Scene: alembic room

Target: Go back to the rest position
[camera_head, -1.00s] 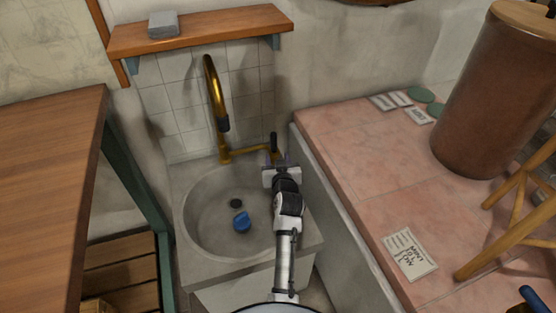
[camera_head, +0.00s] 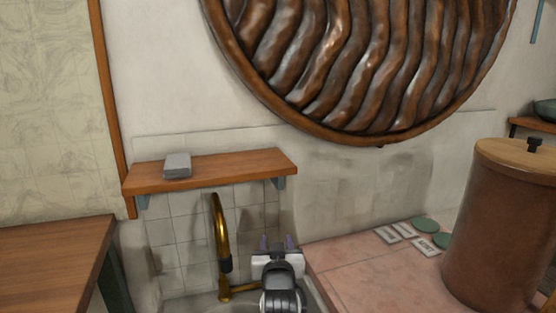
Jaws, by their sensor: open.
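My gripper (camera_head: 277,243) is in the lower middle of the head view, fingers pointing away from me, apart and with nothing between them. It is in front of the tiled wall, just right of the brass faucet (camera_head: 221,240). My arm runs down out of the bottom of the picture. Only the back rim of the sink (camera_head: 190,303) shows; its basin is out of view.
A wooden shelf (camera_head: 215,170) with a grey block (camera_head: 177,165) is on the wall above the faucet. A wooden table (camera_head: 50,255) is at left. A pink tiled counter (camera_head: 365,270) at right holds cards, green discs and a brown lidded vessel (camera_head: 500,230). A large ribbed round piece (camera_head: 360,60) hangs above.

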